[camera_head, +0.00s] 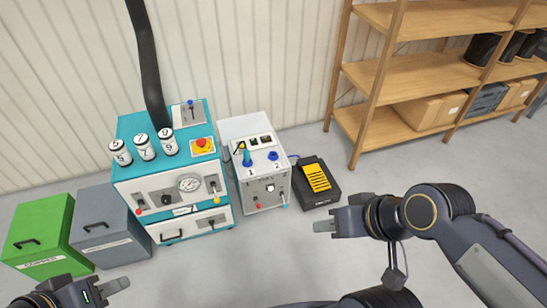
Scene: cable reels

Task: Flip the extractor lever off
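A teal and white machine (127,184) stands by the wall with a thick black hose (146,58) rising from its top. On its top rear right is a metal plate with a small blue-tipped lever (190,104) standing roughly upright; I cannot tell for certain that this is the extractor lever, nor read its setting. My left gripper (116,286) is low at the bottom left, in front of the bins and well apart from the machine. My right gripper (322,226) is in front of the black and yellow unit, right of the machines. Neither visibly holds anything; finger gaps are unclear.
Numbered white jars (144,147) and a red button on yellow (203,145) sit on the machine. A white control box (265,190) and a black and yellow unit (317,178) stand right of it. Green (38,235) and grey (107,225) bins stand left. Wooden shelving (397,62) is at right.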

